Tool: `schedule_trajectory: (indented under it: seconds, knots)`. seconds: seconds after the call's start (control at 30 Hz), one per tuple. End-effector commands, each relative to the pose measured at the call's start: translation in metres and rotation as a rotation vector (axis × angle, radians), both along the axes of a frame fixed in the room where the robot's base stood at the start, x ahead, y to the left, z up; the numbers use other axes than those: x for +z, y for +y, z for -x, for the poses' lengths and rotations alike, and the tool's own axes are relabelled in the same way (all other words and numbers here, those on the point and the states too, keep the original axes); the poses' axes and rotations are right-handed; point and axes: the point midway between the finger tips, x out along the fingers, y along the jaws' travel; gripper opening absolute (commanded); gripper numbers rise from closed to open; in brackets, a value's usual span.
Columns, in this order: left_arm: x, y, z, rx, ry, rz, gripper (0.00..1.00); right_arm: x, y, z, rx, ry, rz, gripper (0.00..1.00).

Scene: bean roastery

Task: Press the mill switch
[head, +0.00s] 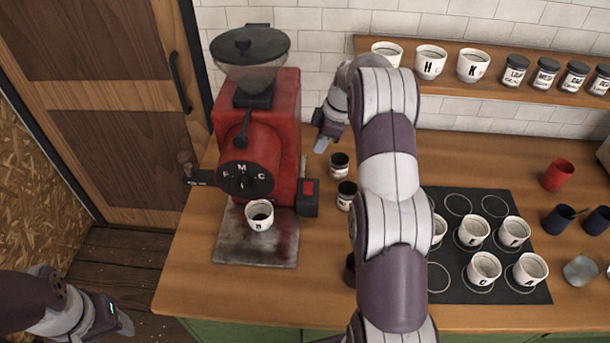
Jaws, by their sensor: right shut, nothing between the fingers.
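The red mill (284,112) stands at the left of the counter with a dark hopper on top and a dial on its front. The mill switch (308,190) is a dark box with a red face on the mill's right side, low down. My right gripper (321,146) is shut and empty. It is behind and above the switch, apart from it, to the right of the mill body. My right arm crosses the middle of the view. My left gripper (124,326) is at the bottom left, away from the counter; its fingers do not show clearly enough to tell their state.
A white cup (259,215) stands on the mill's metal base plate (232,246). Two dark jars (339,165) stand right of the switch. A black mat (509,290) holds several white cups. A wall shelf (500,82) carries cups and jars.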

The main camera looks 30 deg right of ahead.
Motion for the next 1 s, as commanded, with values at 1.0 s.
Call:
schedule_trajectory:
  seconds: [1.0]
  knots:
    - [-0.032, 0.000, 0.000, 0.000, 0.000, 0.000, 0.56, -0.128, 0.020, -0.021, -0.006, 0.002, 0.001, 0.00]
